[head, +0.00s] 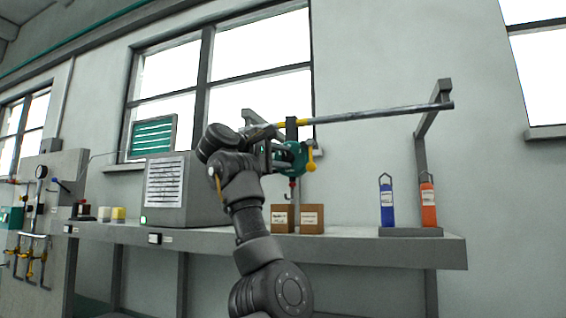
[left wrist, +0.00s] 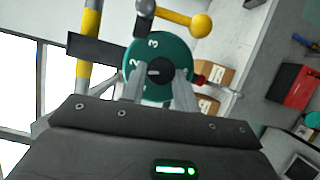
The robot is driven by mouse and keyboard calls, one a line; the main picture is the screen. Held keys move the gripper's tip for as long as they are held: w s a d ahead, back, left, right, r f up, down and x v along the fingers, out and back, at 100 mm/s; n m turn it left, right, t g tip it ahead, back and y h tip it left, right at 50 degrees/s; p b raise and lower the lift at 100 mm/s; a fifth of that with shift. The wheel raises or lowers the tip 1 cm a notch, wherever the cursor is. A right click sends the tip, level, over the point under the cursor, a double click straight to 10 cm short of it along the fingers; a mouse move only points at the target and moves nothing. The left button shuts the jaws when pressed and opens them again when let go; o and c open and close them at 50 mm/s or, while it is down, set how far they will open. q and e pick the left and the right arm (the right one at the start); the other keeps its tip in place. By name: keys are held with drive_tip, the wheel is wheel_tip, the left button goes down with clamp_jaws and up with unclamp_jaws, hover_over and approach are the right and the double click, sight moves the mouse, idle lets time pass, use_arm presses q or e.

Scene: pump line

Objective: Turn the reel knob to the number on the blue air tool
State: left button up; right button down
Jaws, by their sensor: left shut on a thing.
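The teal reel (head: 297,157) hangs on the overhead rail, partly hidden behind my left gripper (head: 274,152). In the left wrist view its teal dial (left wrist: 140,50) faces me, with the figures 3 and 2 readable; my fingers cover its lower part. The black reel knob (left wrist: 157,68) sits at the dial's middle, and its pale mark points left in the picture. My left gripper (left wrist: 158,88) is shut on the knob. The blue air tool (head: 387,206) stands upright in a grey stand at the bench's right; its label is too small to read. My right gripper is out of view.
An orange tool (head: 428,206) stands beside the blue one. Two brown boxes (head: 312,219) sit on the bench (head: 345,236) below the reel. A yellow ball-ended lever (left wrist: 200,25) sticks out near the dial. A grey louvred cabinet (head: 205,200) stands left. The rail (head: 385,112) runs right to a bracket.

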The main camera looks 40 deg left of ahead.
use_arm(q)
drive_tip(key=shift+r+m+g, duration=0.2)
drive_tip(key=shift+m+g, duration=0.4)
drive_tip(key=shift+m, duration=0.8)
drive_tip(key=o, duration=1)
drive_tip(key=shift+w, duration=0.15)
drive_tip(key=shift+s+f+b, duration=0.1)
drive_tip(key=shift+s+b, duration=0.4)
drive_tip(key=shift+b, duration=0.05)
drive_tip(key=s+b, duration=0.1)
drive_tip(key=s, duration=0.2)
drive_tip(key=s+b, duration=0.2)
drive_tip(key=s, duration=0.1)
drive_tip(key=s+r+b, duration=0.1)
drive_tip(key=s, duration=0.2)
drive_tip(key=shift+s+a, duration=0.25)
drive_tip(key=shift+s, duration=0.15)
